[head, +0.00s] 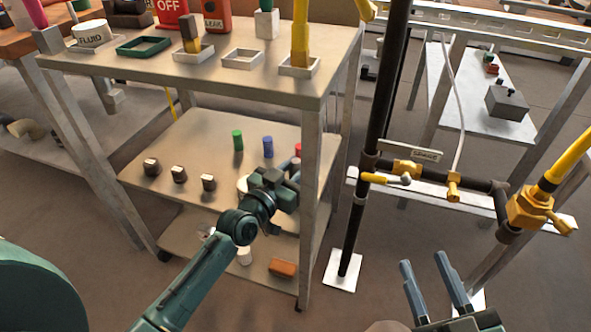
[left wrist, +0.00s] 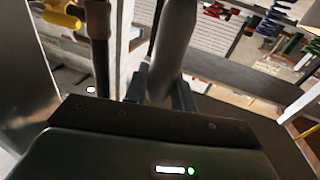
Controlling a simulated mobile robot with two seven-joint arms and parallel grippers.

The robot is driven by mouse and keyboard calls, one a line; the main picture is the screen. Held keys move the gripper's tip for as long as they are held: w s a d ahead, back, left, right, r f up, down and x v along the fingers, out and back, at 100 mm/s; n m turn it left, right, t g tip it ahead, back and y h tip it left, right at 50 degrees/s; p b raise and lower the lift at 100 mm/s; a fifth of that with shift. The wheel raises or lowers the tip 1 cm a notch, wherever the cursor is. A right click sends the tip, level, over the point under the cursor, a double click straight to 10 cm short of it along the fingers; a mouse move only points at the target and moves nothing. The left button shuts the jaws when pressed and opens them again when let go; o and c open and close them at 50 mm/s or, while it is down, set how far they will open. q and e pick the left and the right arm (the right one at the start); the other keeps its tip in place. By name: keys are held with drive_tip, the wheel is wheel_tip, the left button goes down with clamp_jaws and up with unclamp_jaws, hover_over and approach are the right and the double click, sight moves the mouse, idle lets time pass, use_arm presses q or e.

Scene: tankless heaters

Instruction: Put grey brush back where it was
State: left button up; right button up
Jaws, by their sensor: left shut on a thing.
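My left gripper (head: 285,188) is at the front right of the cart's middle shelf, beside the cart's leg. In the left wrist view a smooth grey shape, which looks like the grey brush (left wrist: 172,45), stands between the fingers, and the gripper (left wrist: 160,92) is shut on it. In the head view I cannot make out the brush at the gripper. An empty white square holder (head: 242,58) is on the cart top (head: 235,82), between a holder with a brown and yellow brush (head: 191,36) and one with a yellow-handled piece (head: 300,35). My right gripper (head: 432,285) is open and empty at bottom right.
A black pipe (head: 375,130) with yellow valves (head: 408,170) stands just right of the cart. The middle shelf carries a green cylinder (head: 238,140), a blue cylinder (head: 268,147) and small brown blocks (head: 179,174). A green tray (head: 144,46) and a FLUID tub (head: 92,36) are on the cart top.

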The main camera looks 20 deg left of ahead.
use_arm(q)
drive_tip(key=shift+f, duration=0.15)
drive_tip(key=o, duration=1)
drive_tip(key=shift+s+r, duration=0.1)
drive_tip(key=shift+r, duration=0.15)
drive_tip(key=p+v, duration=0.3)
drive_tip(key=v, duration=0.8)
drive_tip(key=shift+s+a, duration=0.15)
drive_tip(key=shift+s, duration=0.25)
drive_tip(key=shift+f, duration=0.1)
